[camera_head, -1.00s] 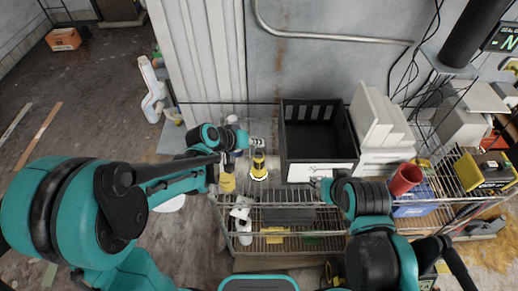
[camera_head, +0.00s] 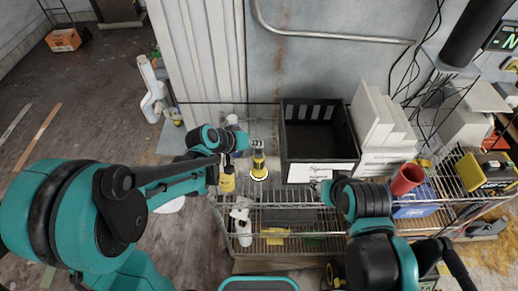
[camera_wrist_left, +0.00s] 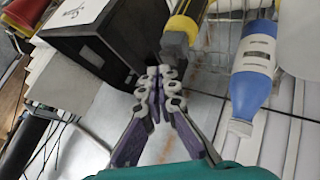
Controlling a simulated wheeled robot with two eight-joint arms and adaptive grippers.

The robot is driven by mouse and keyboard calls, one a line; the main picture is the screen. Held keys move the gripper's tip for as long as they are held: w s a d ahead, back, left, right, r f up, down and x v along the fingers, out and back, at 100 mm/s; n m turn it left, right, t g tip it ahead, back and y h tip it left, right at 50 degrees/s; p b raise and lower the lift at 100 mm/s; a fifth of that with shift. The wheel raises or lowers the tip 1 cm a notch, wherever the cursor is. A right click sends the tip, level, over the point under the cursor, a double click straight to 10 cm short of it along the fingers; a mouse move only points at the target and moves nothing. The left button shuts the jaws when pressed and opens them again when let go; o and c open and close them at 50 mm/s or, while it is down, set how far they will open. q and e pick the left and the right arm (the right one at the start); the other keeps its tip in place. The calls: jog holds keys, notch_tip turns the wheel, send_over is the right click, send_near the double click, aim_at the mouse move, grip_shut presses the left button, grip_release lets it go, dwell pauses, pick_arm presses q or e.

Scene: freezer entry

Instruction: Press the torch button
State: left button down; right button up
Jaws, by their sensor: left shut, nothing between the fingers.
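In the left wrist view the torch (camera_wrist_left: 184,30) shows at the top, partly cut off by the frame edge. My left gripper (camera_head: 257,143) is shut and empty, close to the torch at its far end. In the left wrist view the closed fingertips (camera_wrist_left: 160,74) lie just below the torch's dark end; I cannot tell whether they touch. I cannot make out the button. My right gripper (camera_head: 318,185) is by the crate's front, mostly hidden by its wrist.
The black crate (camera_head: 287,140) with a white label stands right of the torch. A blue bottle (camera_wrist_left: 252,75) stands close by in the left wrist view. White boxes (camera_head: 378,120) and a red cup (camera_head: 406,179) are farther right.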

aim_at(257, 151)
pick_arm(q)
jog(key=shift+f+b, duration=0.4)
jog(key=shift+f, duration=0.05)
jog(key=shift+r, duration=0.15)
dwell(0.3)
jog(key=shift+r+p, duration=0.7)
jog(key=shift+r, duration=0.15)
notch_tip(257, 151, up, 6)
jog(key=p, duration=0.4)
dwell(0.3)
